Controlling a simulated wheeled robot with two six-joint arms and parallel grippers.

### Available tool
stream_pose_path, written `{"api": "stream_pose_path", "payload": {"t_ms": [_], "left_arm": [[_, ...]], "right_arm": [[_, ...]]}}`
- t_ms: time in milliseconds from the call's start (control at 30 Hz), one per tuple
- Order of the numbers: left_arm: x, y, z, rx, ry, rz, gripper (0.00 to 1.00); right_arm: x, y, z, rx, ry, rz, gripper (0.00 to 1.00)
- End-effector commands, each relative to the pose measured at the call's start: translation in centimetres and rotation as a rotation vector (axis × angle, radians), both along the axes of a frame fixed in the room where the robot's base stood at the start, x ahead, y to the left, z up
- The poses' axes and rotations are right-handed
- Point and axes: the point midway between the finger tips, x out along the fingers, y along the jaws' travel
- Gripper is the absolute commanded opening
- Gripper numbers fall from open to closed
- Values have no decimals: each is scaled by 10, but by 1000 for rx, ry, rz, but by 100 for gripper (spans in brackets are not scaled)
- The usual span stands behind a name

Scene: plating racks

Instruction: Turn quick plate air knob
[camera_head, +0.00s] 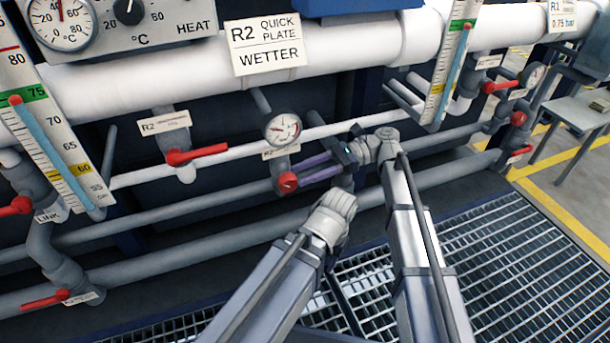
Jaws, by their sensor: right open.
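A round red knob (287,183) sits on a short grey fitting below a white dial gauge (282,129). A small label (272,154) under the gauge is partly covered, and I cannot read it all. My right gripper (299,175) reaches in from the right, its two purple fingers open and pointing left at the knob. The fingertips are at the knob's right edge; I cannot tell whether they touch it. My left arm (305,250) comes up from the bottom, in front of the lower pipes. I cannot make out its gripper fingers.
A large white pipe carries a sign (265,44) reading "R2 QUICK PLATE WETTER". A red lever valve (196,154) is left of the gauge. Scale boards (48,130) stand at left and right. More red-handled valves flank the pipes. Metal grating (500,250) covers the floor.

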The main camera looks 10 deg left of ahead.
Motion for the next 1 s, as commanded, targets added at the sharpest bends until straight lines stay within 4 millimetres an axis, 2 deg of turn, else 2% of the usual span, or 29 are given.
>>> {"api": "stream_pose_path", "payload": {"t_ms": [333,533,700,1000], "left_arm": [[0,0,4,0,0,0,50],[0,0,47,0,1,0,50],[0,0,66,1,2,0,50],[0,0,60,1,2,0,50]], "right_arm": [[0,1,3,-6,-4,0,48],[-3,5,19,-111,-72,0,48],[-3,5,18,-188,-126,0,48],[-8,12,7,-206,-140,2,48]]}}
